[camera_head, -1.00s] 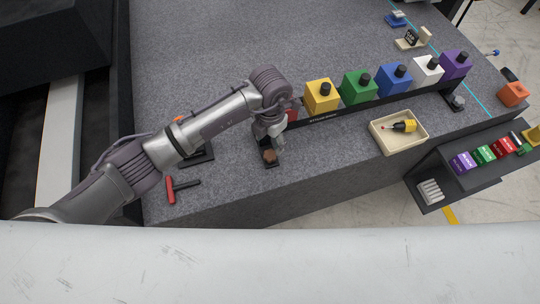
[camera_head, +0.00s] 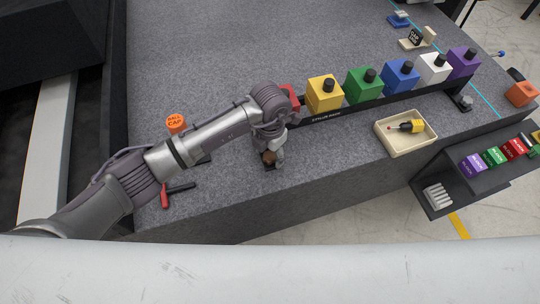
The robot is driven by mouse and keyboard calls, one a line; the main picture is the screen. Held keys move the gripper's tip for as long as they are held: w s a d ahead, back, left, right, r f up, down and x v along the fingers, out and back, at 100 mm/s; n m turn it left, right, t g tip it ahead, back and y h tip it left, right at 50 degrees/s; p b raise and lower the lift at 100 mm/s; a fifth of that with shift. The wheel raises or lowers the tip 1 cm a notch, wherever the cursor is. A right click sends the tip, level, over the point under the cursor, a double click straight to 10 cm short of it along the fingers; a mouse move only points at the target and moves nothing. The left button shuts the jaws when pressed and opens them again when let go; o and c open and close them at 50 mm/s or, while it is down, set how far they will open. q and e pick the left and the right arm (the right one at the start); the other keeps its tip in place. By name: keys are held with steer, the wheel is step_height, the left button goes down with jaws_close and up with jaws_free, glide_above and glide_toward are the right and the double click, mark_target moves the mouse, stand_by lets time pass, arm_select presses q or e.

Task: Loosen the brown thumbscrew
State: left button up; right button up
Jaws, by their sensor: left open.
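The brown thumbscrew (camera_head: 269,157) stands at the front end of a dark mount on the grey granite bed (camera_head: 240,205). My left gripper (camera_head: 271,150) is right over it, pointing down, and covers part of it. The fingers are open; whether they touch the thumbscrew cannot be told from this view. My right gripper is out of view.
A black rail (camera_head: 350,114) carries red, yellow, green, blue, white and purple blocks behind and right of the gripper. An orange cap (camera_head: 175,122) and a red-handled tool (camera_head: 165,197) lie left, near my forearm. A cream tray (camera_head: 396,148) holds a yellow-black tool (camera_head: 412,126).

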mark_target(270, 155)
arm_select(q)
steer(key=shift+r+p, duration=2.2)
steer(key=shift+r, duration=0.9)
steer(key=shift+f, duration=0.1)
steer(key=shift+r, duration=0.2)
step_height(270, 155, up, 12)
steer(key=shift+f, duration=0.15)
